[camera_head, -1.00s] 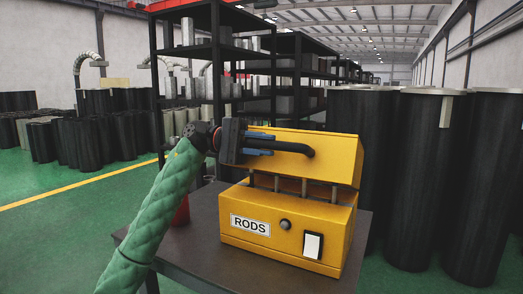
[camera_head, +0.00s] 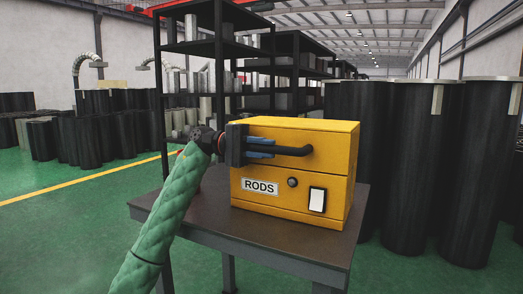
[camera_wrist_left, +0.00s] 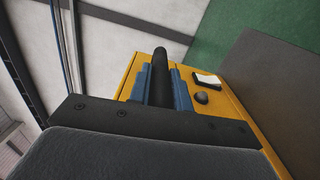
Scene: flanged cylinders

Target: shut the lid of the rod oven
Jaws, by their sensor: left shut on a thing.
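The yellow rod oven (camera_head: 243,203) stands on a dark table, with a RODS label, a round knob and a white switch on its front. Its lid (camera_head: 335,138) lies down on the body with only a thin seam between them; no rods show. A black bar handle (camera_head: 295,151) sticks out from the lid's front. My left gripper (camera_head: 262,148) is shut on this handle with blue fingers. In the left wrist view the handle (camera_wrist_left: 160,62) runs between the two blue fingers. My right gripper is not in view.
The dark table (camera_head: 190,220) has bare room in front of the oven. Tall black cylinders (camera_head: 410,170) stand close behind and to the right. Black shelves (camera_head: 218,48) with grey parts stand behind. More black cylinders (camera_head: 85,140) stand at the far left.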

